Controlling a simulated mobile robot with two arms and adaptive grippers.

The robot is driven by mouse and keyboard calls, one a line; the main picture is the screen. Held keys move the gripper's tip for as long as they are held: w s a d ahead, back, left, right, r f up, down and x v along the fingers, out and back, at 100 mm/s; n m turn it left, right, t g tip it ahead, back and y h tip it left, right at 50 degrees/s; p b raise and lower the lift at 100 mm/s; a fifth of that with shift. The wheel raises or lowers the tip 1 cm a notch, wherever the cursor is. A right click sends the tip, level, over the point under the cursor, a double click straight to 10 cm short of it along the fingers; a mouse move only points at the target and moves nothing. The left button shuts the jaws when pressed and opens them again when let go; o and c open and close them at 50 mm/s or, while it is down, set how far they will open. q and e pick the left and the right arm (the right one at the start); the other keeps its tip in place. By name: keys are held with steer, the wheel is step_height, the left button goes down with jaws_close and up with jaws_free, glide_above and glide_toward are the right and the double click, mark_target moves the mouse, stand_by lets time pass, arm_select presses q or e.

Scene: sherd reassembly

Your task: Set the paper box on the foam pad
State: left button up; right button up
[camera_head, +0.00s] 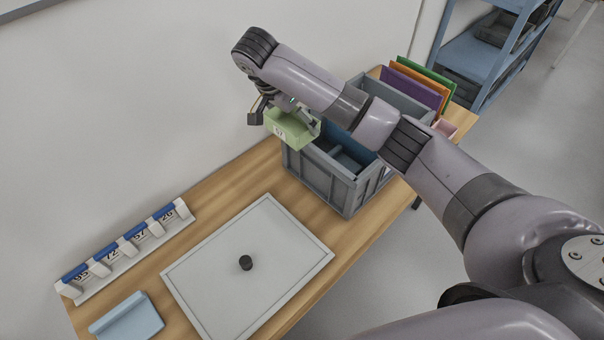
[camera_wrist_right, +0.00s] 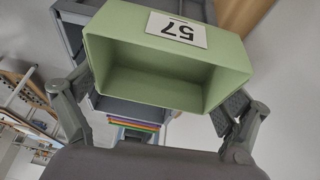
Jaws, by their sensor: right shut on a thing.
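A small open-topped green box (camera_head: 287,130) carries a white label reading 57; I take it as the paper box. My right gripper (camera_head: 290,114) is shut on it and holds it in the air by the grey crate's rim. In the right wrist view, the green box (camera_wrist_right: 166,60) sits between the fingers of my right gripper (camera_wrist_right: 155,100), its open side facing the camera, and it looks empty. A flat pale grey panel with a border (camera_head: 208,268) lies on the table, apparently the foam pad. My left gripper is out of view.
A dark cylinder (camera_head: 246,262) stands mid-panel. A grey crate (camera_head: 330,189) stands behind it, with coloured folders (camera_head: 416,84) farther back. A white rack with blue-topped holders (camera_head: 125,252) and numbers runs along the wall side. A light blue object (camera_head: 127,318) lies front left.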

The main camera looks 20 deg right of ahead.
step_height(320, 180, down, 8)
steer(key=f+b, duration=0.1)
steer(key=b, duration=1.2)
glide_above(301, 191)
steer(key=a, duration=0.1)
steer(key=f, duration=1.3)
steer(key=shift+s+a+f, duration=0.15)
steer(key=shift+s+f, duration=0.05)
steer(key=shift+f, duration=0.2)
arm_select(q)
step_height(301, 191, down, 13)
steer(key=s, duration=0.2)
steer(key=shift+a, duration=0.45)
arm_select(e)
steer(key=shift+f, duration=2.4)
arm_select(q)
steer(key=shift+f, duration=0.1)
arm_select(e)
steer(key=o, duration=0.7)
steer(key=shift+f, duration=0.1)
